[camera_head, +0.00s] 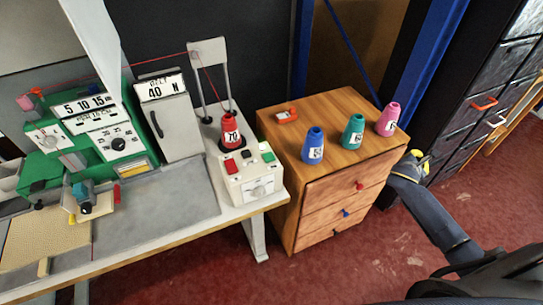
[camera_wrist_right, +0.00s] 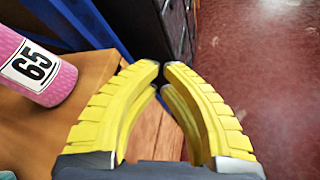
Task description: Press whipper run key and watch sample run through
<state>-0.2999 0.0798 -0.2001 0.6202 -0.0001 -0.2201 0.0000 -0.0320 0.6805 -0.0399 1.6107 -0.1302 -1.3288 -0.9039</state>
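A cream control box (camera_head: 255,180) stands at the table's right end, with a red key (camera_head: 232,167), a green key (camera_head: 268,157) and a dial on it. No label tells which key is run. A red cone marked 70 (camera_head: 230,132) stands behind it, its thread rising to a stand. A beige sample (camera_head: 45,245) lies at the table's left, beside a small blue-topped head (camera_head: 84,197). My right gripper (camera_head: 416,158) is right of the drawer cabinet, away from the keys. In the right wrist view its yellow fingertips (camera_wrist_right: 162,68) nearly meet, with nothing between them. My left gripper is out of view.
The wooden cabinet (camera_head: 345,150) carries blue (camera_head: 313,145), teal (camera_head: 353,132) and pink (camera_head: 389,120) cones and a small orange-red item (camera_head: 287,115). The pink cone marked 65 (camera_wrist_right: 38,68) is left of my right gripper. A dark drawer unit (camera_head: 470,110) stands at right. Red floor lies open in front.

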